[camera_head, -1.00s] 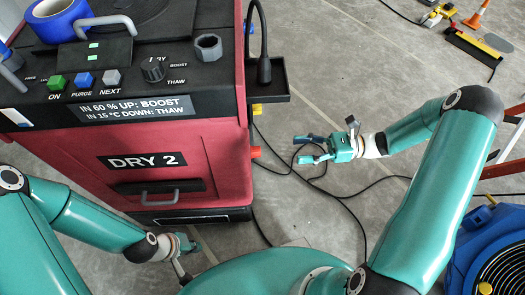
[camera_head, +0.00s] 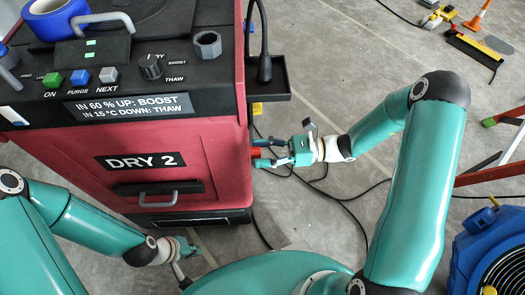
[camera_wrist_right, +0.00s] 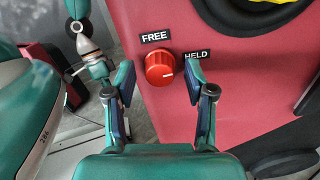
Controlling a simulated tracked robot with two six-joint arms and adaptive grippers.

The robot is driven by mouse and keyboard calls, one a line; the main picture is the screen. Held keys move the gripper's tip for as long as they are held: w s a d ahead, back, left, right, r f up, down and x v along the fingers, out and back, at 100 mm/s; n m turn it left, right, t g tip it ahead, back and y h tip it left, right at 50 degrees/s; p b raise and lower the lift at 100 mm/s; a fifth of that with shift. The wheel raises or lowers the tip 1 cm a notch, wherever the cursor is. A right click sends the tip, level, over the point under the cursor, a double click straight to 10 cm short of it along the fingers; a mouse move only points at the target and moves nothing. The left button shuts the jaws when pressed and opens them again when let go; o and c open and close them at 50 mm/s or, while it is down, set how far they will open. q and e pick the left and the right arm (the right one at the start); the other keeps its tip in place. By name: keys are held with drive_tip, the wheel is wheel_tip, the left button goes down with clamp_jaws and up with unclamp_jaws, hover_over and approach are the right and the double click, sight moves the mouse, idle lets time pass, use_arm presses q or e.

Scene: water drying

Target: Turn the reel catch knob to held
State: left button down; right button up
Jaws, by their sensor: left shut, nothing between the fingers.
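The red reel catch knob (camera_wrist_right: 160,69) is on the red side panel in the right wrist view. A FREE label (camera_wrist_right: 155,37) is above it and a HELD label (camera_wrist_right: 196,56) to its right. The knob's short white mark is on its right part; I cannot tell its exact setting. My right gripper (camera_wrist_right: 160,82) is open, its fingers on either side of the knob with gaps visible. In the head view, my right gripper (camera_head: 262,154) is at the right side of the DRY 2 machine (camera_head: 205,180). My left gripper (camera_head: 190,249) is low before the machine, shut and empty.
A black side tray (camera_head: 284,80) with a cable sticks out above my right gripper. Black cables lie on the floor. A blue fan (camera_head: 480,245) and a red ladder (camera_head: 490,174) stand at the right. Floor between them and the machine is mostly clear.

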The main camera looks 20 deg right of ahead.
clamp_jaws()
drive_tip(key=shift+m+p, duration=0.8)
drive_tip(key=shift+o, duration=0.6)
unclamp_jaws()
drive_tip(key=shift+d, duration=0.15)
drive_tip(key=v, duration=1.1)
drive_tip(key=shift+d, duration=0.4)
